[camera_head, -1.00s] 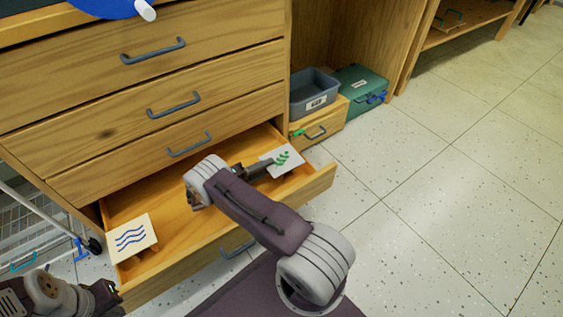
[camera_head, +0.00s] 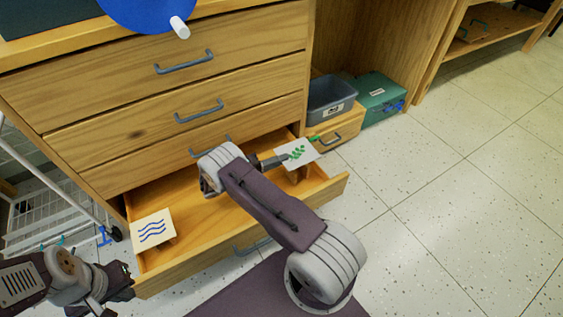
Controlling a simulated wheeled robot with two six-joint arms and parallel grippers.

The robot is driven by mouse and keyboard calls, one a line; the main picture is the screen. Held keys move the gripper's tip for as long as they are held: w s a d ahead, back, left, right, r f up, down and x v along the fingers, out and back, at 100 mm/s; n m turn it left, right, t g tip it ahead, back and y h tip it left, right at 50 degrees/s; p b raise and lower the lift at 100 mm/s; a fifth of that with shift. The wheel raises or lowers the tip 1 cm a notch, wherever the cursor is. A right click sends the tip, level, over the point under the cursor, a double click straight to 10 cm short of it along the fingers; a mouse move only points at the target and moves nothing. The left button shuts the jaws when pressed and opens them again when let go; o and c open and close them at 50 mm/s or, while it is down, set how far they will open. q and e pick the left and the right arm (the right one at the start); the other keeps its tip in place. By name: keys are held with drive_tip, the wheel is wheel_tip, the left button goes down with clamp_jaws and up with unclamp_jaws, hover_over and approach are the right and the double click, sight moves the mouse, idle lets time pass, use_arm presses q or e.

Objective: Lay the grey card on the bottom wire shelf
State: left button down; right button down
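A pale greyish-white card with green marks (camera_head: 302,149) is at the tip of my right gripper (camera_head: 281,159), at the right end of the open bottom drawer. The fingers look shut on its left edge, and it appears raised above the drawer floor. A cream card with blue wavy lines (camera_head: 152,228) rests at the drawer's left end. A white wire rack (camera_head: 48,208) stands at the left edge, its lower shelf only partly in view. My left gripper (camera_head: 122,281) is at the lower left, beside the drawer's front left corner; its fingertips are unclear.
The open drawer (camera_head: 210,205) juts from the wooden cabinet beneath closed drawers. A grey bin (camera_head: 331,100) sits on a small wooden drawer box (camera_head: 338,130), beside a green case (camera_head: 380,99). A blue clip (camera_head: 103,236) shows by the rack. The floor at right is clear.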

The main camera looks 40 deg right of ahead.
wheel_tip(320, 180, up, 4)
drive_tip(key=shift+f+p, duration=0.25)
drive_tip(key=shift+p, duration=0.35)
drive_tip(key=shift+f, duration=0.15)
